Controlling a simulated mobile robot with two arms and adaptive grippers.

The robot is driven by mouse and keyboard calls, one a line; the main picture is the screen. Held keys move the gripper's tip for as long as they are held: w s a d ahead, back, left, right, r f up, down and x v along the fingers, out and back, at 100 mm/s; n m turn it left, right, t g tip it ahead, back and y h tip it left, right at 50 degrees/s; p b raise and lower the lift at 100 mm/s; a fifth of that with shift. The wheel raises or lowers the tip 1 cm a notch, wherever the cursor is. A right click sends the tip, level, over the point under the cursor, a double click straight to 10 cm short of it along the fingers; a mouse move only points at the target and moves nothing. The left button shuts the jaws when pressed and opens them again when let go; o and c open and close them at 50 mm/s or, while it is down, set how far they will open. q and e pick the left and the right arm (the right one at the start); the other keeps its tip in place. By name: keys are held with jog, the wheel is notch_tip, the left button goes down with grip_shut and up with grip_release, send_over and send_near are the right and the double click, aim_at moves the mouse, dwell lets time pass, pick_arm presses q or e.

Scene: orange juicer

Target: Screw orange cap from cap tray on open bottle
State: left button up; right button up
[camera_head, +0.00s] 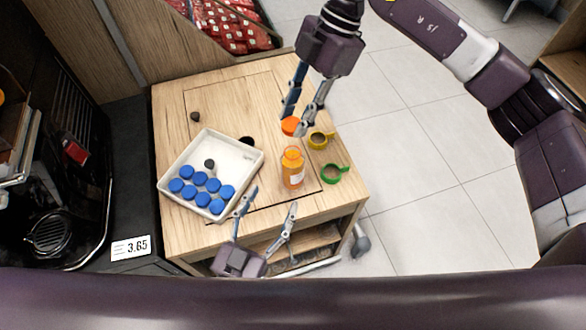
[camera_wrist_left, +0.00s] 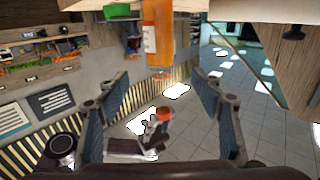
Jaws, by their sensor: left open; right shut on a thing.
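An orange bottle (camera_head: 292,172) with a white label stands upright on the wooden table, right of the tray. Its top is open. In the left wrist view the bottle (camera_wrist_left: 156,35) shows at the top, beyond the fingers. An orange cap (camera_head: 289,126) is at the fingertips of my right gripper (camera_head: 296,118), which is shut on it, behind the bottle's mouth in the head view. My left gripper (camera_head: 272,197) is open and empty, in front of the bottle; it also shows in the left wrist view (camera_wrist_left: 157,78). The white cap tray (camera_head: 236,150) holds several blue caps (camera_head: 200,178).
A dark small thing (camera_head: 195,117) lies at the back left. The table's right edge is close to the rings. Free table top (camera_head: 225,95) lies behind the tray.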

aim_at(288, 170)
pick_arm(q)
jog(key=x, duration=1.2)
jog(key=shift+c, duration=0.2)
grip_shut()
